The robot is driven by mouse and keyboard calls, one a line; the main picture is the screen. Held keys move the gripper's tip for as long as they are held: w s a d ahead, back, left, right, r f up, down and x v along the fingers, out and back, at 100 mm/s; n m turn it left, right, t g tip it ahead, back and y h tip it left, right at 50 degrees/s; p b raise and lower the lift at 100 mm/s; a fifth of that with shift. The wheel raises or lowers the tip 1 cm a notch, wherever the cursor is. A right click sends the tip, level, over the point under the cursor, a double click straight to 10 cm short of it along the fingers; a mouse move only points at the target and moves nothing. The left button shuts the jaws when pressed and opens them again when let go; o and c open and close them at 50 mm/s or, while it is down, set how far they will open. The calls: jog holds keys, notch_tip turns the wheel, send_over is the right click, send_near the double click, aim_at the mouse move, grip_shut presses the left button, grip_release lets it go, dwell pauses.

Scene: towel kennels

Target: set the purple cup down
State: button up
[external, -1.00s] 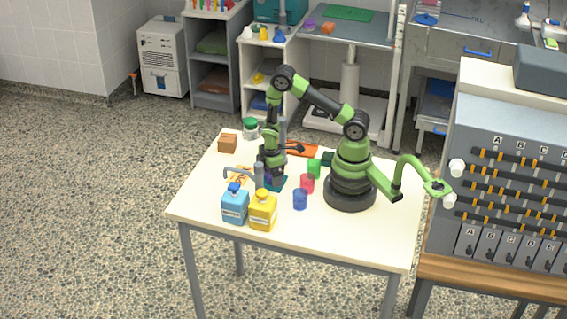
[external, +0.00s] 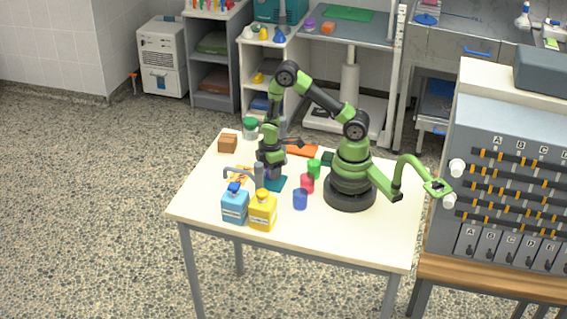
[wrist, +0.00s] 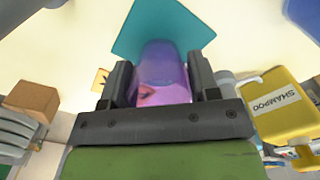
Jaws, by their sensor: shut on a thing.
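The purple cup (wrist: 165,72) is translucent and sits between the two fingers of my gripper (wrist: 163,85) in the wrist view, which is shut on it. A teal square mat (wrist: 150,25) shows just beyond the cup there. In the external view my gripper (external: 269,172) is low over the table, at the left edge of the teal mat (external: 278,184). The cup is mostly hidden by the gripper in that view. I cannot tell whether the cup touches the mat or the table.
A blue bottle (external: 235,206) and a yellow shampoo bottle (external: 263,212) stand in front of the gripper. A blue cup (external: 300,200), a red cup (external: 307,184) and a green cup (external: 314,166) stand right of the mat. A brown box (external: 228,143) is at the back left.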

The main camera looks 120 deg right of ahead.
notch_tip(320, 180, up, 19)
jog(key=n, duration=1.8)
send_over(296, 225)
notch_tip(296, 225, down, 16)
jog(key=shift+s+a+f, duration=0.1)
jog(key=shift+s+f, duration=0.05)
jog(key=shift+f, duration=2.5)
jog(key=o, duration=1)
jog(key=shift+f, duration=0.1)
